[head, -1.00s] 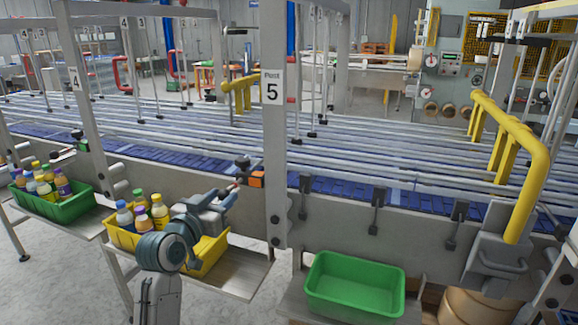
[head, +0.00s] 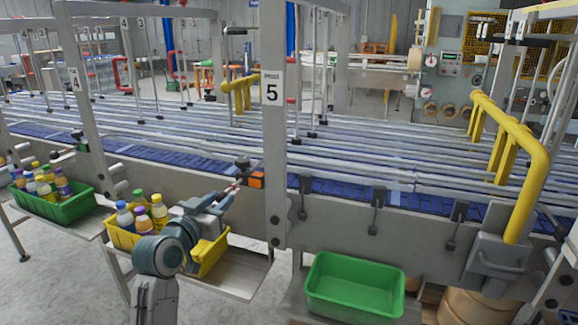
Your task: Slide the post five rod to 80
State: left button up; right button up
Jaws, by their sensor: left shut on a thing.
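The grey post with the label 5 (head: 272,98) stands in the middle of the head view. Beside it, at the conveyor's near edge, are an orange block (head: 256,181) and a black knob (head: 242,163). A thin light rod (head: 236,184) with reddish marks runs from the block down toward my left gripper (head: 229,195). My left gripper is shut on the near end of the rod, above the yellow bin. The rod's scale is too small to read, and the fingers hide its end. My right gripper is not in view.
A yellow bin (head: 216,255) with several bottles sits on a shelf under my left arm. A green bin (head: 72,207) with bottles is at the left. An empty green bin (head: 355,312) is at the lower right. A yellow rail (head: 525,165) stands at the right.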

pick_arm(q)
jog(key=shift+s+a, duration=0.2)
jog(key=shift+s, duration=0.3)
jog(key=o, duration=0.8)
jog(key=shift+c, duration=0.2)
jog(key=shift+p+v, duration=0.45)
jog(key=shift+v, duration=0.5)
jog(key=p+v, duration=0.1)
jog(key=v, duration=0.4)
